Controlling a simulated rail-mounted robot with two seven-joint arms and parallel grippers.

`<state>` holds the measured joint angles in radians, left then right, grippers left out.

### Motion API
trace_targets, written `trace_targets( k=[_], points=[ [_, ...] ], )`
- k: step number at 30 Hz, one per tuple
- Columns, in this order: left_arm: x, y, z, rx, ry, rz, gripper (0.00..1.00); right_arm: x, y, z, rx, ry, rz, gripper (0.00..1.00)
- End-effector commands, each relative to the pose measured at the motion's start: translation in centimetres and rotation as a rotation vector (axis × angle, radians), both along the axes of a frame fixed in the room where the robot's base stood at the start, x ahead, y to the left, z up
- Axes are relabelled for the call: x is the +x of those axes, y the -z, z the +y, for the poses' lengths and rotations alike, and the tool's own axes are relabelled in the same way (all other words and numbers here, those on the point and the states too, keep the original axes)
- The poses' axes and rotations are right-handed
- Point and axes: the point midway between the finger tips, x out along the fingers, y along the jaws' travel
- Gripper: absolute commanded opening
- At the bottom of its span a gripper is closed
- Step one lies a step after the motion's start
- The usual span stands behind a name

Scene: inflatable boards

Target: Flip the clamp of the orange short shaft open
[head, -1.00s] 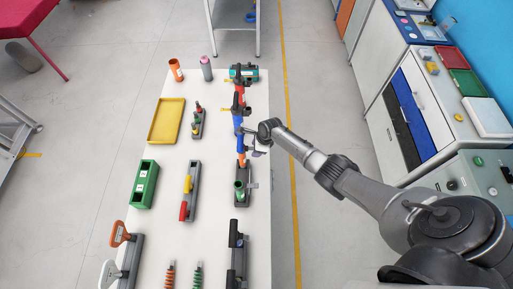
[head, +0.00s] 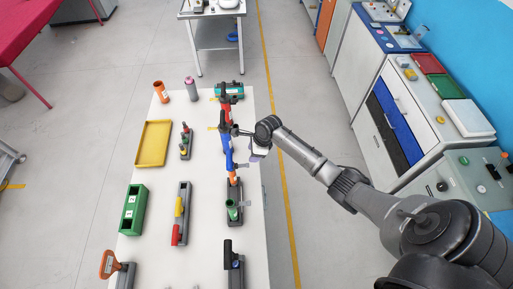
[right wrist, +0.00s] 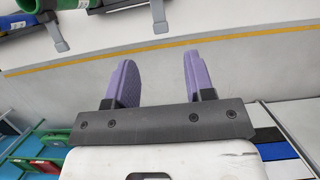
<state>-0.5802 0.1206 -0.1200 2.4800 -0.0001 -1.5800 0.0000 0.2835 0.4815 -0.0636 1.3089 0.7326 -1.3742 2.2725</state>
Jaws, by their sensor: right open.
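Small grey clamp levers (head: 245,203) stick out to the right; which belongs to the orange shaft is unclear. My right gripper (head: 257,152) is just right of the blue part, apart from it. In the right wrist view its purple fingers (right wrist: 158,75) are open and empty. The green tube (right wrist: 45,5) and a grey lever (right wrist: 160,16) show above them. The left gripper is out of view.
A yellow tray (head: 153,144), a green box (head: 133,210) and a holder with red and yellow parts (head: 180,212) lie left of the row. Open floor lies right of the table, before the cabinets (head: 390,120).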

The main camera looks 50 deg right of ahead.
Motion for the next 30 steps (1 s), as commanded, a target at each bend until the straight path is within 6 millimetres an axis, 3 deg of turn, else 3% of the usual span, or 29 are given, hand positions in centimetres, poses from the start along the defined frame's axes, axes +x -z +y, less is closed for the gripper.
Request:
trace_targets(
  k=[9, 30],
  points=[
    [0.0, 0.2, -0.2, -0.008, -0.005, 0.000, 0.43, -0.8, -2.9, -0.7, -0.001, -0.001, 0.000, 0.49],
    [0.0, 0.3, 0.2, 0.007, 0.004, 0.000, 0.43, -0.8, -3.2, -0.8, 0.000, -0.001, 0.001, 0.49]
  ],
)
